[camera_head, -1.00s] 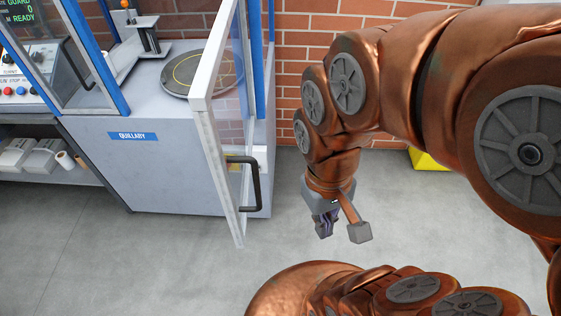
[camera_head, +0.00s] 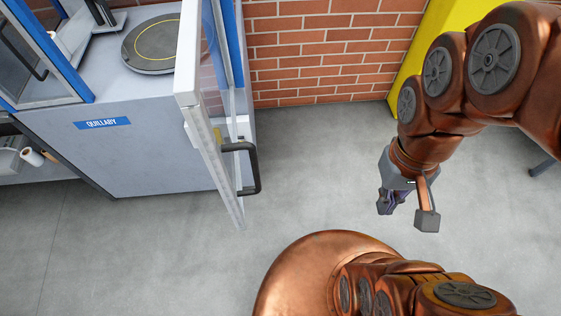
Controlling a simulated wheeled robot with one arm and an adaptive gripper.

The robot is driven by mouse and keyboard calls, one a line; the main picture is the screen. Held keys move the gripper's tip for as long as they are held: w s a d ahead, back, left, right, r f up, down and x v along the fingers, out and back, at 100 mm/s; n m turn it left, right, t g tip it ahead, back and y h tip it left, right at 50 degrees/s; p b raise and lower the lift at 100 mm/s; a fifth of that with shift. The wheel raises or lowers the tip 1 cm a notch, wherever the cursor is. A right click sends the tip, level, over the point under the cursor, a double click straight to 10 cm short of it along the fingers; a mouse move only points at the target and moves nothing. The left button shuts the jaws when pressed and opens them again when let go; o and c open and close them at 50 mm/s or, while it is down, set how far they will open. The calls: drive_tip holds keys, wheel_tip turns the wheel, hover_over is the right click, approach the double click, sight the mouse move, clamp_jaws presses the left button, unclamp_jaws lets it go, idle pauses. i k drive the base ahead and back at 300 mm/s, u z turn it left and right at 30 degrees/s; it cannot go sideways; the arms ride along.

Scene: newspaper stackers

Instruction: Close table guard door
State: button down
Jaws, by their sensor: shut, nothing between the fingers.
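The table guard door (camera_head: 207,150) is a clear panel in a silver frame, swung open and jutting out towards me from the machine's right side. Its black bar handle (camera_head: 254,168) is on the right face. The guarded table (camera_head: 152,45), a dark disc with a yellow ring, sits on the grey cabinet behind the door, partly hidden by it. My gripper (camera_head: 407,210) points down over bare floor, well to the right of the handle and apart from it. It is shut and empty, though its fingertips look small and partly hidden here.
Another framed panel with a black handle (camera_head: 24,50) stands at the left. A brick wall (camera_head: 320,50) and a yellow object (camera_head: 428,45) are behind. The floor (camera_head: 310,180) between door and gripper is clear.

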sight(202, 90)
drive_tip(key=k, duration=0.9)
drive_tip(key=u, duration=1.6)
